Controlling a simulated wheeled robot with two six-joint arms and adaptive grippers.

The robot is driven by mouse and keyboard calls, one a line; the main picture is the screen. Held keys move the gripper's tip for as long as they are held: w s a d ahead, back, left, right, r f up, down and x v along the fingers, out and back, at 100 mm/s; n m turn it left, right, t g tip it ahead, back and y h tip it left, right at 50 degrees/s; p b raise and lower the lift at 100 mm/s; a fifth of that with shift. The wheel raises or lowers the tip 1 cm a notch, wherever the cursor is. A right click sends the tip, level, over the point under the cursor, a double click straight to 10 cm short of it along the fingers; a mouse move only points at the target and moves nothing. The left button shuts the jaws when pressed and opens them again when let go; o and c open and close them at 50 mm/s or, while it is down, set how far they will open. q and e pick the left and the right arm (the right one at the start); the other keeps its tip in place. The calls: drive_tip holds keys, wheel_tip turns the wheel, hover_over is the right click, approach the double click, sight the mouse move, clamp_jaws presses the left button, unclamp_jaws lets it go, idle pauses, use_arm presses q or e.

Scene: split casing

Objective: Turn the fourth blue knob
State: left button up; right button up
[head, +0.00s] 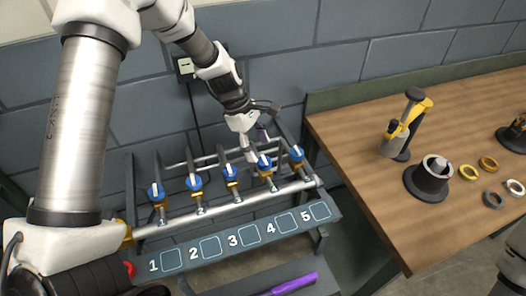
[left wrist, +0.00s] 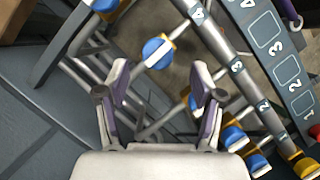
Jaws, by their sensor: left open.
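Several blue knobs stand in a row on a pipe rack above a panel numbered 1 to 5. The fourth blue knob (head: 264,162), on a yellow fitting, also shows in the left wrist view (left wrist: 157,53) with a white stripe across it. My left gripper (head: 256,146) is open and empty, close to this knob. In the left wrist view its fingertips (left wrist: 160,80) lie apart, with the knob just past the gap between them. I cannot tell whether they touch. The third knob (left wrist: 194,101) is partly hidden behind one finger. My right gripper is not seen.
The fifth knob (head: 297,153) and third knob (head: 230,171) stand close on either side. Pipes run behind the row. A purple tool (head: 292,284) lies below the panel. A wooden table (head: 375,210) at right holds a black-and-yellow device, a dark cone and several rings.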

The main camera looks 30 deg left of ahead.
sight(263, 159)
use_arm(q)
drive_tip(key=x, duration=0.4)
drive_tip(key=shift+w+f, duration=0.2)
drive_tip(key=shift+f, duration=0.15)
drive_tip(key=shift+w+a+f, duration=0.1)
drive_tip(key=shift+w+f, duration=0.1)
drive_tip(key=shift+f, duration=0.1)
drive_tip(key=shift+s+r, duration=0.15)
drive_tip(key=shift+s, duration=0.05)
drive_tip(key=shift+s+r, duration=0.1)
drive_tip(key=shift+s, duration=0.05)
drive_tip(key=c, duration=0.4)
drive_tip(key=shift+d, duration=0.2)
drive_tip(key=c, duration=0.6)
drive_tip(key=shift+c, duration=0.7)
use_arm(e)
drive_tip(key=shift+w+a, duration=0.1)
